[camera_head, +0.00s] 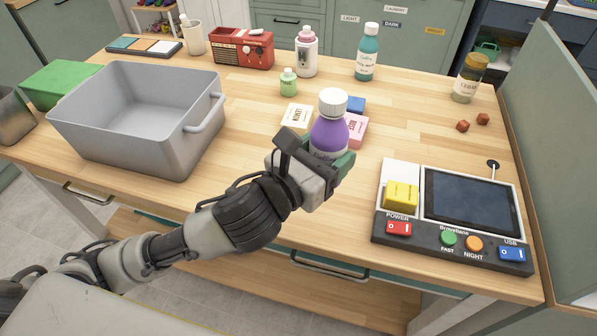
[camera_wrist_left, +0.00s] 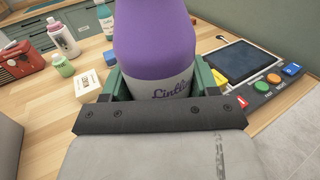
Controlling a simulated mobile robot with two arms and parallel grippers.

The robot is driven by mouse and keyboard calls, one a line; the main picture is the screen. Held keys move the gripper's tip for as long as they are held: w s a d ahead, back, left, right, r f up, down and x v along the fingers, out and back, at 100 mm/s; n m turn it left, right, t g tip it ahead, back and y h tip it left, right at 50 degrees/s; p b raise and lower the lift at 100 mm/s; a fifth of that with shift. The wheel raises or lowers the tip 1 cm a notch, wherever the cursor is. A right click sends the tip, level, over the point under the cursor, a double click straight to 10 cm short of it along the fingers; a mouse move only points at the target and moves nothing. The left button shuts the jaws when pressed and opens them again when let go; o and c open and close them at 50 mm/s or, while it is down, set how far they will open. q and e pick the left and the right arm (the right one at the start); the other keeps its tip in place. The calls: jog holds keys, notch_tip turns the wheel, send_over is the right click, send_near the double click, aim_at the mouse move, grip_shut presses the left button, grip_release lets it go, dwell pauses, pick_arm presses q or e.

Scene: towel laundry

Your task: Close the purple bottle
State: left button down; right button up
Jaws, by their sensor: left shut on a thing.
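The purple bottle (camera_head: 328,135) is upright in the head view, with a white cap (camera_head: 333,101) sitting on its top. My left gripper (camera_head: 335,160) is shut around the bottle's lower body, over the front part of the table. In the left wrist view the bottle (camera_wrist_left: 154,45) stands between the green fingers of my left gripper (camera_wrist_left: 160,88), with its label partly showing. The cap is out of the wrist view. Whether the bottle's base touches the table is hidden. My right gripper is not in view.
A grey bin (camera_head: 140,118) stands at left and a control panel with a screen (camera_head: 455,215) at right. Soap boxes (camera_head: 297,117), a small green bottle (camera_head: 288,82), a teal bottle (camera_head: 367,55) and a pink-capped bottle (camera_head: 306,52) stand behind. Bare wood lies between bottle and panel.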

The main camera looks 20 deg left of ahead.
pick_arm(q)
jog(key=shift+s+a+r, duration=0.2)
jog(key=shift+a, duration=0.15)
jog(key=w+a+f, duration=0.7)
jog(key=a, duration=0.2)
jog(key=shift+w, duration=0.2)
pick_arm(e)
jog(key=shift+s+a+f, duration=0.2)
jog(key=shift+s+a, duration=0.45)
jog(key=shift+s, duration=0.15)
pick_arm(q)
jog(key=shift+f, duration=2.05)
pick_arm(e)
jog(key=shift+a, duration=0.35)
pick_arm(q)
jog(key=shift+f+b, duration=0.2)
jog(key=shift+b, duration=0.15)
jog(key=shift+c, duration=1.4)
grip_release()
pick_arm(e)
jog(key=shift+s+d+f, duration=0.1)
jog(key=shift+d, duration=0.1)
